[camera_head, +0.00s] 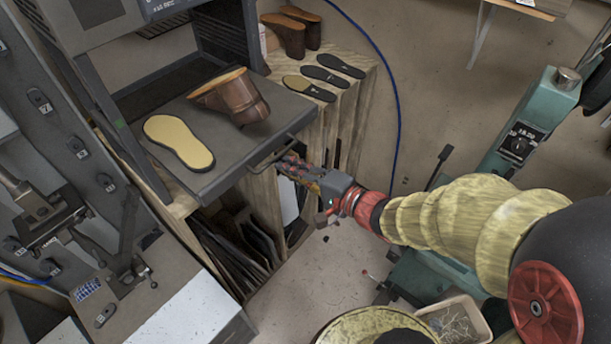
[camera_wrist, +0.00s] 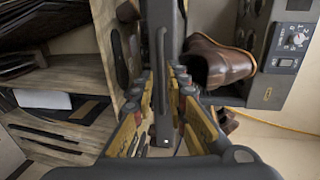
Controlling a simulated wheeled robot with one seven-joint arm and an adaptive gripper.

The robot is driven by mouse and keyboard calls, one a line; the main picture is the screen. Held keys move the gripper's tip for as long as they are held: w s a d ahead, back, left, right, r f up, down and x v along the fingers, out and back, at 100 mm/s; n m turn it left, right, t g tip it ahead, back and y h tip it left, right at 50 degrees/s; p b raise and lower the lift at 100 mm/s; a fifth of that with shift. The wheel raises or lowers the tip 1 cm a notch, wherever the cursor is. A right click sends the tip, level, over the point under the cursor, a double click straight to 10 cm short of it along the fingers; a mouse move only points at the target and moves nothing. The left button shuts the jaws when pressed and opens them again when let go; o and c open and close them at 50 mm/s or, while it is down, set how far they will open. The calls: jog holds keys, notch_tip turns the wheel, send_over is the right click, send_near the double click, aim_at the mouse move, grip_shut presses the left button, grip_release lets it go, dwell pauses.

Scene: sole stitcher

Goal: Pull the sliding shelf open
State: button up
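The sliding shelf (camera_head: 225,150) is a dark grey flat board that sticks out from the machine's opening in the head view. A brown boot (camera_head: 232,97) and a pale yellow sole (camera_head: 179,142) rest on it. A thin bar handle (camera_head: 268,160) is on its front edge. My gripper (camera_head: 287,166) is at the right end of this handle. In the wrist view, the handle (camera_wrist: 161,70) runs upright between the two fingers of my gripper (camera_wrist: 165,82). The fingers are apart, with gaps beside the bar; firm contact is not visible. The boot (camera_wrist: 217,61) shows at right.
A wooden cabinet (camera_head: 345,95) beside the shelf bears several dark soles and brown boots. Dark sheets (camera_head: 235,240) stand in slots below. A grey control panel is at left. A green machine (camera_head: 530,125) stands at right. Floor is open in front of the cabinet.

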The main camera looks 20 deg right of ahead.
jog(key=shift+v, duration=2.7)
